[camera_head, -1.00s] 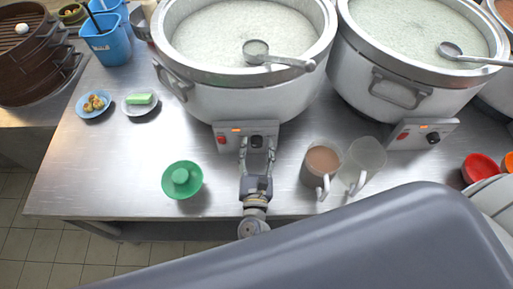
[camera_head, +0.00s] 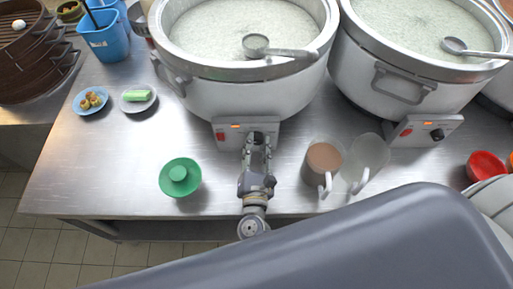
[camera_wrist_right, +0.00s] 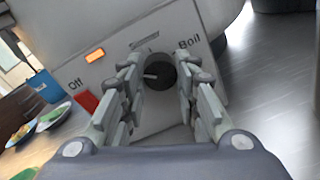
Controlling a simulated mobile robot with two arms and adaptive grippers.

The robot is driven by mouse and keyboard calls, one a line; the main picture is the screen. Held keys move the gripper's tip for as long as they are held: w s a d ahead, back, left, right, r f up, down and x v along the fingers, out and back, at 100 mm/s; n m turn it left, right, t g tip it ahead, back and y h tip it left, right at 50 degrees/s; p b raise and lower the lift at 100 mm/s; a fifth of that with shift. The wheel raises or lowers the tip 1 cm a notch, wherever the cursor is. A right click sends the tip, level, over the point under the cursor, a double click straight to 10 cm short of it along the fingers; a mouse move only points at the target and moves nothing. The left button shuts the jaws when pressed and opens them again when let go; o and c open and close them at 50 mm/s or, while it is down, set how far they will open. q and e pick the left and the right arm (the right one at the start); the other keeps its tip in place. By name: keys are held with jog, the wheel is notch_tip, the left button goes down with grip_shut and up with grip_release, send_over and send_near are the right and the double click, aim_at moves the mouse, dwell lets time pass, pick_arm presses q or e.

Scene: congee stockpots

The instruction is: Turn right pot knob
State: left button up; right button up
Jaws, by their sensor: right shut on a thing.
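The large white pot (camera_head: 260,98) on the left in the head view has a grey control panel (camera_head: 228,126) with a red switch and an orange light. My right gripper (camera_head: 257,142) is shut on this pot's black knob, its fingers on either side of it. In the right wrist view the knob (camera_wrist_right: 159,72) shows between the fingertips, its pale mark pointing left. The panel there reads "Off" at left and "Boil" at right. A second white pot (camera_head: 375,82) stands to the right, with its own knob (camera_head: 437,135), untouched. My left gripper is not in view.
A green bowl (camera_head: 180,189) stands left of my right arm. A mug of brown drink (camera_head: 322,162) and a clear jug (camera_head: 366,158) stand close on the right. Small plates (camera_head: 138,108) and a blue bin (camera_head: 106,43) are farther left. Bare steel table (camera_head: 110,160) lies at front left.

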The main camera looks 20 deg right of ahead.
jog(key=m+b, duration=0.5)
jog(key=shift+f+m, duration=0.2)
jog(key=shift+m, duration=0.1)
jog(key=m+b, duration=0.3)
jog(key=shift+m+y, duration=0.3)
jog(key=shift+r+m+b, duration=0.15)
jog(key=shift+m+b, duration=0.65)
jog(key=shift+b, duration=0.1)
jog(key=o, duration=1.1)
jog(key=shift+r, duration=0.1)
